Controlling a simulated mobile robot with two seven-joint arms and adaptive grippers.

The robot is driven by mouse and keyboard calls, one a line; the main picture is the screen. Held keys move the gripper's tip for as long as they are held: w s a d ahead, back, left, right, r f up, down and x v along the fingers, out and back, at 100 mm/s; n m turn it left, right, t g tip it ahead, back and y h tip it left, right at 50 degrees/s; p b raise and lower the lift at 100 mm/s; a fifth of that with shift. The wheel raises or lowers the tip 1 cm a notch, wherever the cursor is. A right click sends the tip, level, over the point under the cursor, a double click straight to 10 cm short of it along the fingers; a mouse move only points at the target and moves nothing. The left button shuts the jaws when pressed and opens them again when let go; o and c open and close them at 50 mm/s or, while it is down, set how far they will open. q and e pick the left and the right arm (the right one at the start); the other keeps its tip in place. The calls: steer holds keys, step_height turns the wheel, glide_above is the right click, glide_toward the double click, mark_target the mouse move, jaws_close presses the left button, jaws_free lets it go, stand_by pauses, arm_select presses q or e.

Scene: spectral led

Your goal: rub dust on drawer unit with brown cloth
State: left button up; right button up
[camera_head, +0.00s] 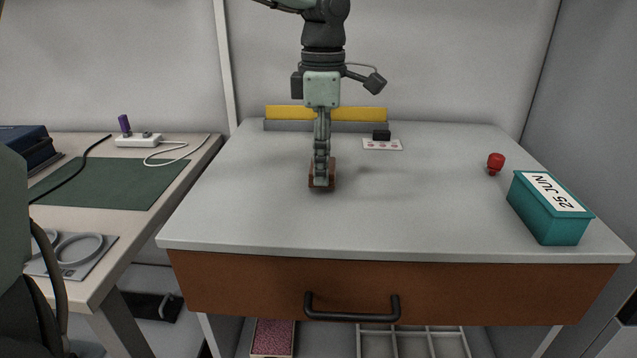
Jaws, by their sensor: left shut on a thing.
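The drawer unit (440,220) has a pale grey top and a brown front drawer with a black handle; the drawer is shut. My left gripper (321,178) points down over the middle of the top and is shut on a small brown cloth (321,184). The cloth is at or just above the surface; I cannot tell if it touches. Faint darker smudges show on the top around and right of the cloth, but I cannot tell dust from shadow. My right gripper is not in view.
A teal box (547,207) labelled 25 JUN and a red knob-like object (495,163) stand at the right. A yellow-and-grey bar (290,113) and a white card (382,145) with a black block lie at the back. A desk with a green mat (120,182) is at the left.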

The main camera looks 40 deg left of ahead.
arm_select(q)
step_height(320, 180, up, 4)
steer(key=p, duration=0.2)
steer(key=shift+p, duration=0.3)
